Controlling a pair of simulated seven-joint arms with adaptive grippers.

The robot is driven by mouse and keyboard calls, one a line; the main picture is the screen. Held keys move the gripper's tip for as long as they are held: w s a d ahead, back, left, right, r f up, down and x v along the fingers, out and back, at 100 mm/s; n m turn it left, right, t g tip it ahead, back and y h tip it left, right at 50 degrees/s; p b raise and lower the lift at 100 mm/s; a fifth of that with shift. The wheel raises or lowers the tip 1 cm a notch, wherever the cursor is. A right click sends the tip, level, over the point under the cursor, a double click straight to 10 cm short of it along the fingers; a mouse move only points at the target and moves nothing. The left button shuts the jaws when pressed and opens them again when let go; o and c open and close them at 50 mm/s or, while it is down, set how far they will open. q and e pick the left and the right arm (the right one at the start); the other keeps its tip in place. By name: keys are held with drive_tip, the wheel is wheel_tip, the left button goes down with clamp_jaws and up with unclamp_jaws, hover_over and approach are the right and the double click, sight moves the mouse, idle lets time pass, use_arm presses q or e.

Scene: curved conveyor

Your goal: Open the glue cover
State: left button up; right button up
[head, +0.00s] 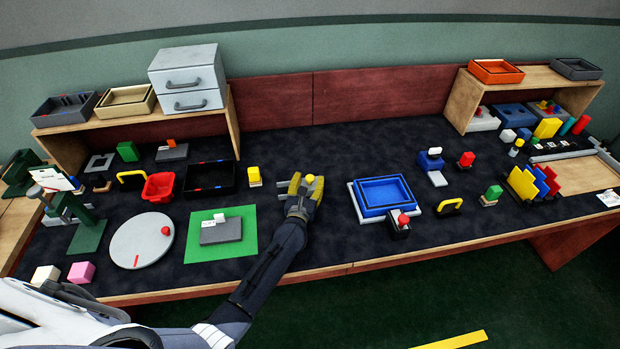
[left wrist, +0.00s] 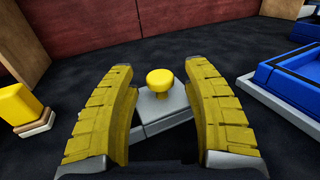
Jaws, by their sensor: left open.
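A yellow round knob (left wrist: 159,80) stands on a grey lid-like block (left wrist: 162,103), which I take to be the glue cover. In the head view the knob (head: 310,179) is small and partly framed by the gripper. My left gripper (head: 305,186) is open, with its yellow ribbed fingers on either side of the knob and visible gaps to both. The lower part of the grey block is hidden by the fingers. Whether the cover is seated or loose cannot be told. My right gripper is not in view.
A yellow block on a small stand (head: 254,176) is left of the gripper. A blue tray (head: 384,194) is to the right. A green mat (head: 240,220) with a grey block lies at the left front. Dark tabletop between gripper and blue tray is clear.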

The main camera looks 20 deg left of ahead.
use_arm(q)
drive_tip(key=shift+w, duration=0.7)
clamp_jaws()
drive_tip(key=shift+w+r, duration=0.1)
drive_tip(key=shift+r, duration=0.05)
